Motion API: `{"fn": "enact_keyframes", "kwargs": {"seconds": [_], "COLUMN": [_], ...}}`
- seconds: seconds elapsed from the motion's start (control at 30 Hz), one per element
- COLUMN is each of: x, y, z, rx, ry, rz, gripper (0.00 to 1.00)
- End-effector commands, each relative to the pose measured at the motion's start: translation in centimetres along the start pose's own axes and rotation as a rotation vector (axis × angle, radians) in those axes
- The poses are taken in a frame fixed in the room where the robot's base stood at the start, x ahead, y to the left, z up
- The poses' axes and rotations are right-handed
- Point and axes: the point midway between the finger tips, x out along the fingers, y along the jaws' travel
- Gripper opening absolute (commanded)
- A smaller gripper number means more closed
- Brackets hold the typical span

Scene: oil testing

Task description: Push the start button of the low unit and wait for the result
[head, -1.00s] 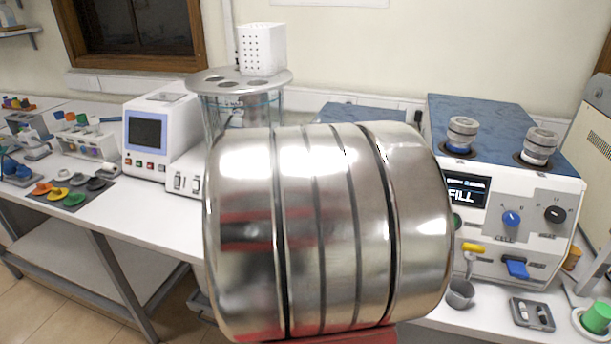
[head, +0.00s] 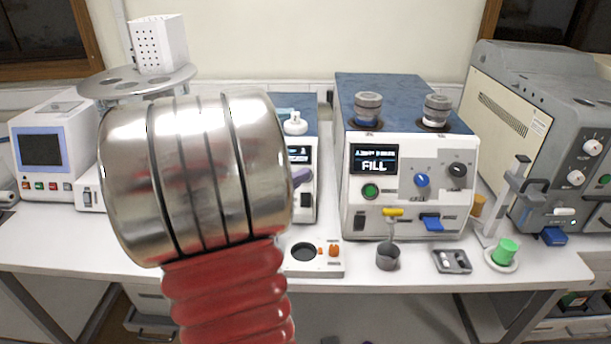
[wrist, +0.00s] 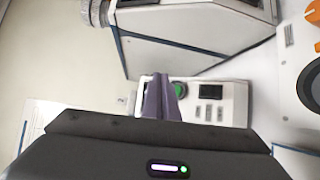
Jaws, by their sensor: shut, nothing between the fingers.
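The low unit, white-fronted with a blue top (head: 310,108), stands behind my arm in the head view, partly hidden. Part of its small lit display (head: 300,153) shows, too covered to read. In the wrist view its white panel (wrist: 232,103) carries a green button (wrist: 180,90) and dark switches. My gripper (wrist: 163,80) has purple-grey fingers, shut and empty, with tips just left of the green button. I cannot tell whether they touch it. In the head view only a bit of purple finger (head: 301,177) shows in front of the unit; the button is hidden there.
A taller unit reading FILL (head: 374,159) stands close on the right, with metal-capped knobs on top. A small white box (head: 333,271) with a dark round well and orange knob sits in front. A grey cup (head: 388,257) and dark tray (head: 452,261) are further right.

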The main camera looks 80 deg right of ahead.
Motion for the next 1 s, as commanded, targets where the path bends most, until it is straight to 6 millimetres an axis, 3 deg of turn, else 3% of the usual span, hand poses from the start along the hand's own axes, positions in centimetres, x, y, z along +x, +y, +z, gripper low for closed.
{"fn": "enact_keyframes", "kwargs": {"seconds": [0.4, 1.0], "x": [2.8, 3.1], "y": [-2.0, -2.2], "z": [-2.0, -2.2], "rx": [-0.001, 0.0], "ry": [-0.001, -0.001], "rz": [-0.001, 0.0], "gripper": [0.0, 0.0]}}
